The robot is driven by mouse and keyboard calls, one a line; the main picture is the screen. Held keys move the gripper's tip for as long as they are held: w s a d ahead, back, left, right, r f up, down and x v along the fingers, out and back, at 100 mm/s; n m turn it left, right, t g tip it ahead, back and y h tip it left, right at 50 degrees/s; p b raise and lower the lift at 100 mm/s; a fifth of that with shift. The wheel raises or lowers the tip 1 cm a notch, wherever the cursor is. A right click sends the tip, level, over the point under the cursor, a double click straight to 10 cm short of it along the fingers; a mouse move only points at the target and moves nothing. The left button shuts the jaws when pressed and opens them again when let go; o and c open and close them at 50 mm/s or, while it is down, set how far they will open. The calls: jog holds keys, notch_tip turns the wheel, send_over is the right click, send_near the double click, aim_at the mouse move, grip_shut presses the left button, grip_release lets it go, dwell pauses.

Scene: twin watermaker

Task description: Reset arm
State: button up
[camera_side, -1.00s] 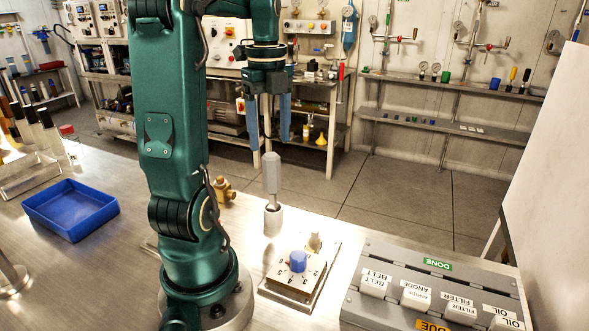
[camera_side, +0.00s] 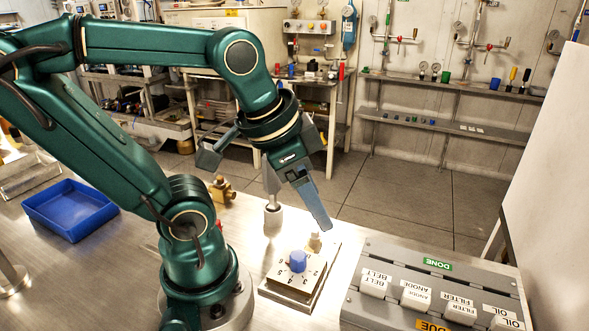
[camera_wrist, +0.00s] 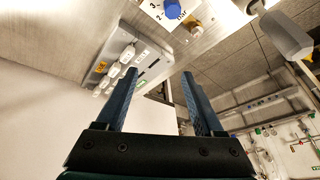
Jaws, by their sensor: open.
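My gripper (camera_side: 318,215) is held above the bench, tilted down to the right over the dial plate; its fingers line up one behind the other in the side view. In the wrist view my gripper (camera_wrist: 160,76) has its two blue fingers wide apart with nothing between them. The dial plate (camera_side: 277,279) with its blue knob (camera_side: 298,261) lies below the fingertips, apart from them. A grey-handled tool in a round holder (camera_side: 273,218) stands behind the gripper, its top partly hidden. It also shows in the wrist view (camera_wrist: 286,36).
A grey DONE/DUE panel (camera_side: 400,257) with white labelled tabs is at the right. A blue tray (camera_side: 72,211) is at the left. A brass fitting (camera_side: 222,191) stands behind the arm. A white board (camera_side: 545,190) bounds the far right.

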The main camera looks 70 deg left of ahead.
jog(key=shift+s+d+f+n+t+h, duration=0.15)
jog(key=shift+s+d+f+n, duration=0.1)
jog(key=shift+d+n, duration=0.2)
jog(key=shift+s+d+f+n+t+h, duration=0.15)
jog(key=shift+s+d+n, duration=0.1)
jog(key=shift+d+n, duration=0.2)
dwell(0.7)
